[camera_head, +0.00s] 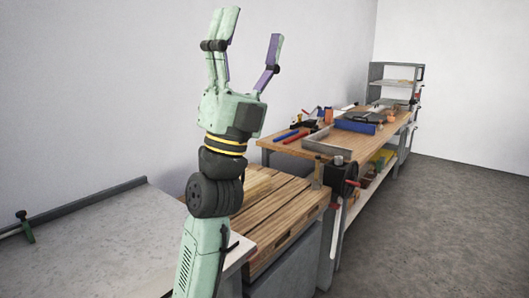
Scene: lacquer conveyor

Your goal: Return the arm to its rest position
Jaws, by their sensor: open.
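My gripper (252,42) is raised in the camera_head view, left of centre, with its fingers pointing up. It is pale green with purple inner finger faces. The fingers are spread wide apart and nothing is between them. My arm (206,245) rises from the bottom of the view, with dark joints and a yellow-striped wrist band below the gripper. The gripper stands in front of the light wall, above and apart from the bench tops. The lower part of my arm is out of view.
A grey-topped table (100,240) lies at the left with a dark rail along its back edge. A slatted wooden bench (285,205) with a vise (340,178) is behind my arm. A tool-covered workbench (285,149) and shelves (376,74) stand beyond. The floor (440,230) at right is clear.

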